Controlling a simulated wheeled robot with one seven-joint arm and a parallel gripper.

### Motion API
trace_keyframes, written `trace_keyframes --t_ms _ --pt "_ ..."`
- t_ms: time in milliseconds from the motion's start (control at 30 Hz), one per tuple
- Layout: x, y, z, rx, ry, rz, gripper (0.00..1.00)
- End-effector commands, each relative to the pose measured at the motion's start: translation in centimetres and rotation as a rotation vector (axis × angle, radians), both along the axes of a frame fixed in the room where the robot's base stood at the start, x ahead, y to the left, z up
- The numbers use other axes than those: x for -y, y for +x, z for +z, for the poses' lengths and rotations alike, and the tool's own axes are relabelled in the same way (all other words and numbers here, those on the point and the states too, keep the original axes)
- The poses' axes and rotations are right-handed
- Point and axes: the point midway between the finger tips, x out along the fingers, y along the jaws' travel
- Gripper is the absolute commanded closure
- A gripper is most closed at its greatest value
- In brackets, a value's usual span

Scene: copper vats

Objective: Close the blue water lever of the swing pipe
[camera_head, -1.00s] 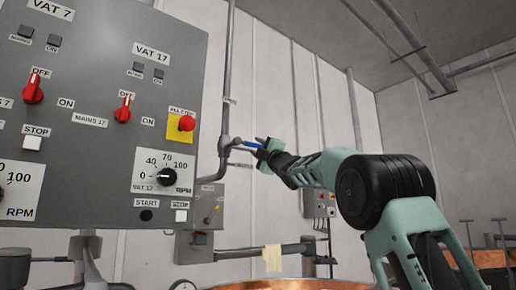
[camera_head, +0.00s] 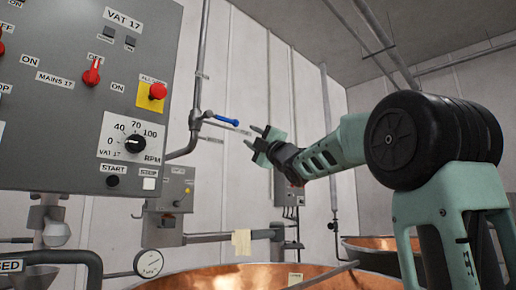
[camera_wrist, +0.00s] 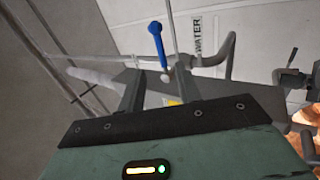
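The blue water lever (camera_head: 226,121) sticks out to the right from its valve on the grey vertical pipe (camera_head: 200,72), sloping slightly down. In the wrist view the blue lever (camera_wrist: 157,42) shows beyond my fingertips, in line with the gap between them. A WATER label (camera_wrist: 198,36) is beside it. My gripper (camera_head: 256,138) is open and empty, to the right of the lever's end and slightly lower in the picture. A gap shows between the fingertips and the lever. Both fingers also show apart in the wrist view (camera_wrist: 157,78).
A grey control panel (camera_head: 50,92) with red switches and an emergency button (camera_head: 156,92) stands at the left. A copper vat (camera_head: 268,280) is below, with a horizontal pipe (camera_head: 218,237) behind it. A second copper vat (camera_head: 372,242) stands at the right.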

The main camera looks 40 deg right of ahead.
Motion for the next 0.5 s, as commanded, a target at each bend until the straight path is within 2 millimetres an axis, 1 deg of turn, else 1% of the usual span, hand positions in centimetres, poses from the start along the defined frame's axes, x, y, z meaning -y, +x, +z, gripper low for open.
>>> trace_keyframes --t_ms 33,100,200,500 --pt "0.1 -0.7 -0.6 0.0 0.0 -0.001 0.66" --pt "0.1 -1.3 -0.9 0.0 0.0 -0.001 0.66" --pt "0.1 -1.8 -1.2 0.0 0.001 -0.001 0.66" --pt "0.1 -2.0 -1.3 0.0 0.001 -0.001 0.66"
